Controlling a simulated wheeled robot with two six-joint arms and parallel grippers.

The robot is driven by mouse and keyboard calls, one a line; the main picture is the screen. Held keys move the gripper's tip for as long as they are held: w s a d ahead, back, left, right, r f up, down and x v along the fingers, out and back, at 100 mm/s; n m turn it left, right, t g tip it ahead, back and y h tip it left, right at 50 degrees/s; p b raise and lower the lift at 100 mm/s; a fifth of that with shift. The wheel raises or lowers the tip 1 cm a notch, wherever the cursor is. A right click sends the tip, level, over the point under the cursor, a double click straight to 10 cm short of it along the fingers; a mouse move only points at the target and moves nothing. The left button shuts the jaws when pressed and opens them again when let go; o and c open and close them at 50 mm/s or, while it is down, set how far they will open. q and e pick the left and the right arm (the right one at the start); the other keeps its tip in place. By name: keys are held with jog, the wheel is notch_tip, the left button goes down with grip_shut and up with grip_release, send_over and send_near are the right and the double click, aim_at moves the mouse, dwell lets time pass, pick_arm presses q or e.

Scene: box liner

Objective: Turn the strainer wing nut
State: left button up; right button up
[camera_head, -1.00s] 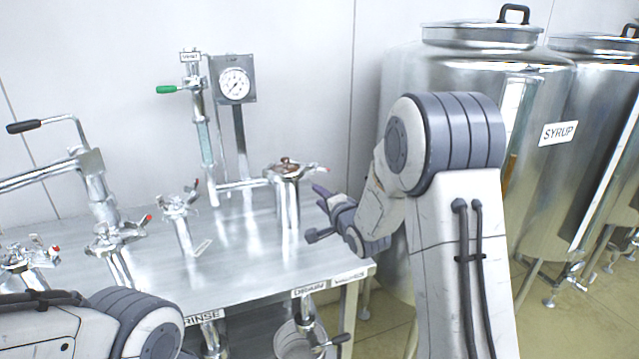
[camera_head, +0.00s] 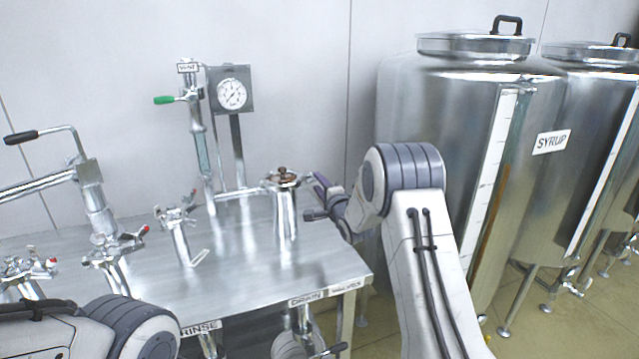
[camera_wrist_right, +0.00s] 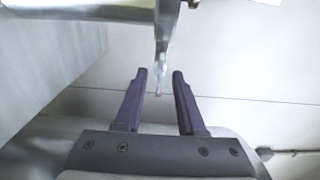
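An upright steel canister (camera_head: 286,212) with a brownish top, which looks like the strainer, stands at the right end of the bench. In the right wrist view my right gripper (camera_wrist_right: 158,76) is open. A narrow silver piece (camera_wrist_right: 162,58), seemingly the wing nut or its bolt, reaches down between the fingertips, with gaps visible on both sides. My left gripper is outside the views.
The steel bench (camera_head: 240,262) carries other clamped pipe fittings (camera_head: 178,225) at left, a green-handled valve (camera_head: 165,100) and a gauge (camera_head: 232,94) behind. Steel tanks, one labelled SYRUP (camera_head: 470,130), stand at right behind my right arm.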

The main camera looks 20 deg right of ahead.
jog(key=shift+w, duration=0.1)
grip_shut()
jog(key=shift+n+b, duration=7.25)
jog(key=shift+n, duration=2.25)
